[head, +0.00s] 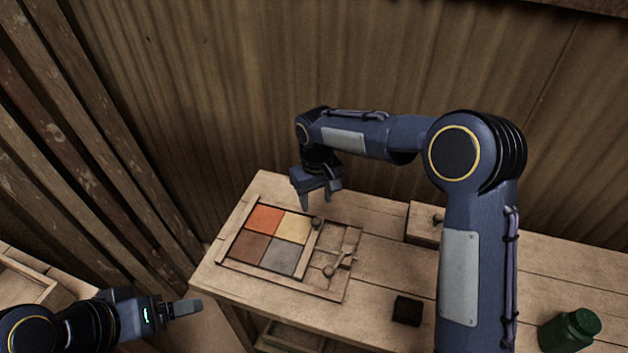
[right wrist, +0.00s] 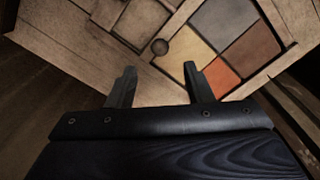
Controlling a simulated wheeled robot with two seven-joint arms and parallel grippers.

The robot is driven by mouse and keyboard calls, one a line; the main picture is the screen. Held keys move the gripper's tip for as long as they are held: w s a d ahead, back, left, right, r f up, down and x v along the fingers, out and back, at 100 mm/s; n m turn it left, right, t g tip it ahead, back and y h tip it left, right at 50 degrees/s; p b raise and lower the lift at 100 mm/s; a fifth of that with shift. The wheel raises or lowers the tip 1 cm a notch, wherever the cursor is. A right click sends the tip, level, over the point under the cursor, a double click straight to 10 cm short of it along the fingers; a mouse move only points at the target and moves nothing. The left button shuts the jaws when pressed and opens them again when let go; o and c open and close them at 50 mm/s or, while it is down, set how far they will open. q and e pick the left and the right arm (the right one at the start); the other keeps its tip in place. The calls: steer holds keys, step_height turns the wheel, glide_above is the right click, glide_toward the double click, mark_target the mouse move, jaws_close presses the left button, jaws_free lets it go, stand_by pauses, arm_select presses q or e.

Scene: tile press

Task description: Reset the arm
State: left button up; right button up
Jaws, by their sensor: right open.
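My right gripper (head: 318,198) is open and empty. It hangs above the far side of the wooden tile press frame (head: 341,290), and its two fingers show apart in the right wrist view (right wrist: 160,88). Four tiles lie in the frame: orange (head: 265,220), cream (head: 294,228), brown (head: 248,246) and grey (head: 281,256). A round knob (head: 317,223) stands by the cream tile, and a lever with a ball end (head: 329,271) lies in the right compartment. My left gripper (head: 190,307) is at lower left, off the table; its finger gap is not clear.
The wooden table (head: 385,272) carries a dark block (head: 407,310), a small wooden box with a knob (head: 422,226) behind it, and a green jar (head: 569,331) at the right. A corrugated wall (head: 270,90) stands close behind. A wooden tray (head: 25,275) is at far left.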

steer(key=s+d+r+m+t+y, duration=0.2)
steer(key=s+d+r+m, duration=0.1)
steer(key=s+d+r, duration=0.85)
steer(key=s+d+m+t+y, duration=0.1)
steer(key=s+d, duration=0.1)
steer(key=s, duration=0.7)
steer(key=s+d+f+m+t, duration=0.1)
steer(key=s+m+t, duration=0.1)
steer(key=s, duration=0.7)
steer(key=shift+s+d+f+t+y, duration=0.3)
steer(key=shift+d+y, duration=0.1)
